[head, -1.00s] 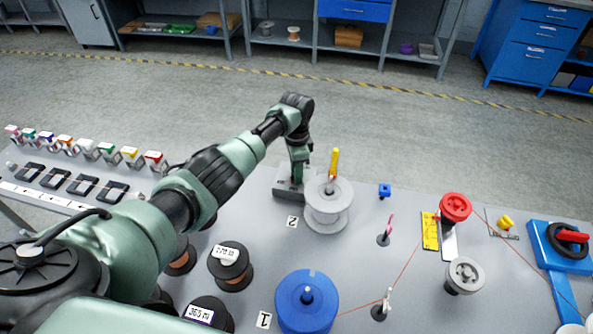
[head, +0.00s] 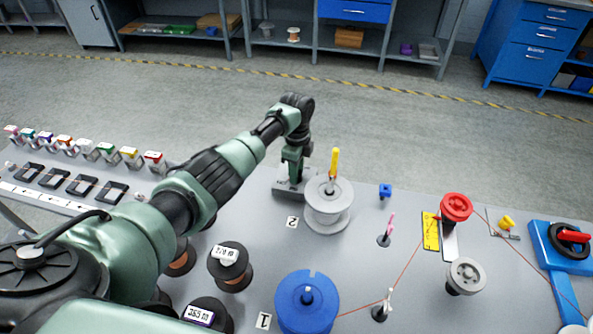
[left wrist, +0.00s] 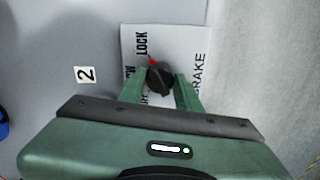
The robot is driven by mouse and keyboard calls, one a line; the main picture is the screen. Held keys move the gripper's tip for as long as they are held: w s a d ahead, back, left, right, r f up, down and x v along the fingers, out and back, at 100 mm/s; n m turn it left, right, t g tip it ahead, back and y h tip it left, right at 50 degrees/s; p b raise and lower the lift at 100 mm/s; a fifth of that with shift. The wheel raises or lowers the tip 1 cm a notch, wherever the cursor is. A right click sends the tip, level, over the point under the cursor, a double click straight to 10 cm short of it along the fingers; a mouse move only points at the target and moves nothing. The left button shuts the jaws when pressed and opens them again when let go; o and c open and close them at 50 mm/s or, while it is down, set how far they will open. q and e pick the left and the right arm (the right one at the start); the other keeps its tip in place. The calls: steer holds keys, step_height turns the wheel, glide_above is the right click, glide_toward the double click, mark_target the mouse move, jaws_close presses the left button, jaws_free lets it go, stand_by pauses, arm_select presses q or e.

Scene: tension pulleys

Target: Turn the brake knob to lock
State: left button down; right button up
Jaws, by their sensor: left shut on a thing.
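The brake knob (left wrist: 160,80) is black with a red pointer mark, on a light plate (left wrist: 180,40) lettered BRAKE and LOCK. In the left wrist view the red mark points up and slightly left, near the LOCK lettering; other lettering is partly hidden by a finger. My left gripper (left wrist: 160,74) has a green finger on each side of the knob and is shut on it. In the head view the left gripper (head: 291,172) reaches down onto the brake plate (head: 288,193), and the knob is hidden there. My right gripper is not in view.
A grey spool (head: 328,218) with a yellow-tipped post stands right beside the gripper. A blue spool (head: 305,312) stands nearer. Red wire runs past guide posts to a red pulley (head: 456,207). Dark spools (head: 230,270) stand below my left arm.

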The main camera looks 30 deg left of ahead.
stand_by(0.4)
arm_select(q)
steer(key=c, duration=1)
jaws_free()
steer(key=shift+r, duration=0.1)
step_height(320, 180, up, 8)
steer(key=shift+f, duration=0.2)
